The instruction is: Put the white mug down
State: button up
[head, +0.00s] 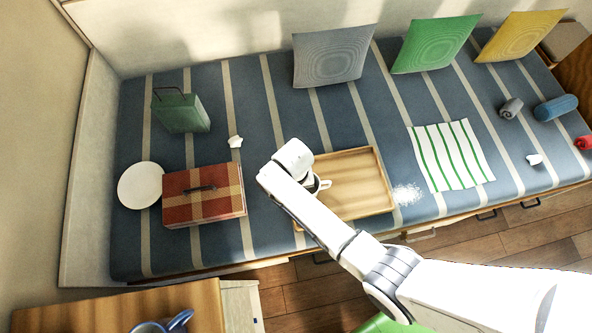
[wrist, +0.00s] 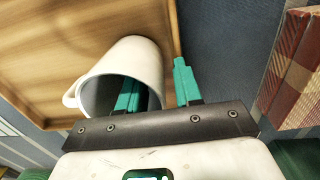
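The white mug (wrist: 142,62) is at the tray's left part, its open mouth toward my gripper in the wrist view. In the head view a bit of the mug (head: 323,184) shows beside my wrist. My gripper (wrist: 155,82) has teal fingers spread apart, one inside the mug's mouth and one outside its wall. A gap shows between the outer finger and the wall, so the gripper looks open around the wall. The wooden tray (head: 362,190) lies under the mug; whether the mug touches it is hard to tell. My arm hides the fingers in the head view.
A red plaid box (head: 178,208), a white plate (head: 140,186), a green box (head: 182,112) and a crumpled white piece (head: 235,142) lie left of the tray. A green-striped cloth (head: 450,156) and a white patch (head: 407,194) lie right. Cushions line the back.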

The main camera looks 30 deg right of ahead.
jog(key=shift+r, duration=0.1)
notch_tip(320, 180, up, 12)
jog(key=p, duration=0.2)
jog(key=shift+w+a+p, duration=0.1)
jog(key=shift+w+p, duration=0.05)
jog(key=shift+p, duration=0.2)
jog(key=s+d+r+n, duration=0.1)
jog(key=s+d+r, duration=0.2)
jog(key=s, duration=0.3)
jog(key=s+d+r+n+t, duration=0.1)
jog(key=s+d+r, duration=0.2)
jog(key=s+d, duration=0.2)
jog(key=s+d+r+n, duration=0.1)
jog(key=s+d+r, duration=0.2)
jog(key=s, duration=0.4)
jog(key=shift+s+d, duration=0.4)
jog(key=shift+d, duration=0.1)
